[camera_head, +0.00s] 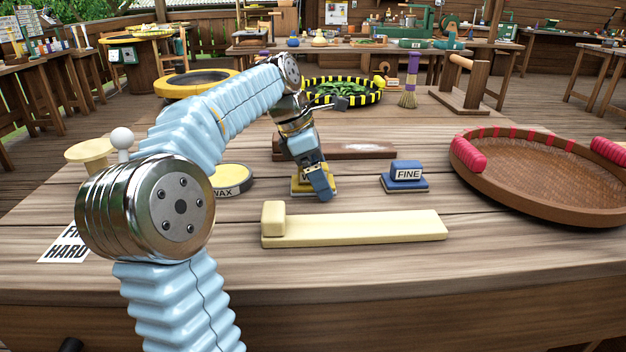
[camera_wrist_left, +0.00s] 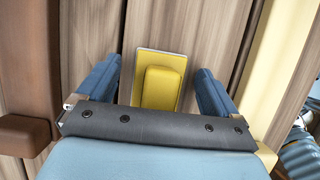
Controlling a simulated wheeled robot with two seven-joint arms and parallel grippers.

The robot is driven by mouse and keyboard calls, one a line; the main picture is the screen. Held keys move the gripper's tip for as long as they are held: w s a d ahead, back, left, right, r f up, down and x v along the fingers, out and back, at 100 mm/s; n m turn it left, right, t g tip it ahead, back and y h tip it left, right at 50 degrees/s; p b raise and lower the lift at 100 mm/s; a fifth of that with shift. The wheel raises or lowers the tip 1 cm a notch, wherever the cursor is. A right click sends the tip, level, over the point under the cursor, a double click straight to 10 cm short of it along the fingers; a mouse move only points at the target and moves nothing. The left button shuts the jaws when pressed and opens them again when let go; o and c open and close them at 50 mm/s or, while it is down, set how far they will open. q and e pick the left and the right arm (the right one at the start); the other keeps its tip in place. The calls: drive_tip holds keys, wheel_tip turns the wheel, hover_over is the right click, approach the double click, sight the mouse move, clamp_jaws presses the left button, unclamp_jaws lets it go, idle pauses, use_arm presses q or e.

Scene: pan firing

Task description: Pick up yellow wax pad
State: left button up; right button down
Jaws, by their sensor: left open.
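The yellow wax pad (camera_head: 301,186) sits on the table in the head view, mostly hidden behind my left gripper (camera_head: 318,190). In the left wrist view the pad (camera_wrist_left: 162,87) shows as a yellow block on a yellow base with a pale edge. My left gripper (camera_wrist_left: 160,98) is open there, with one blue finger on each side of the pad and a gap on both sides. The fingers do not appear to touch it. My right gripper is not in view.
A blue FINE pad (camera_head: 406,174) stands to the right. A pale board with a block (camera_head: 354,231) lies in front, and a brown board (camera_head: 365,150) lies behind. A round yellow WAX tin (camera_head: 231,179) is at left. A large brown pan (camera_head: 540,180) is at right.

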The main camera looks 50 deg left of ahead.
use_arm(q)
drive_tip(key=c, duration=1.2)
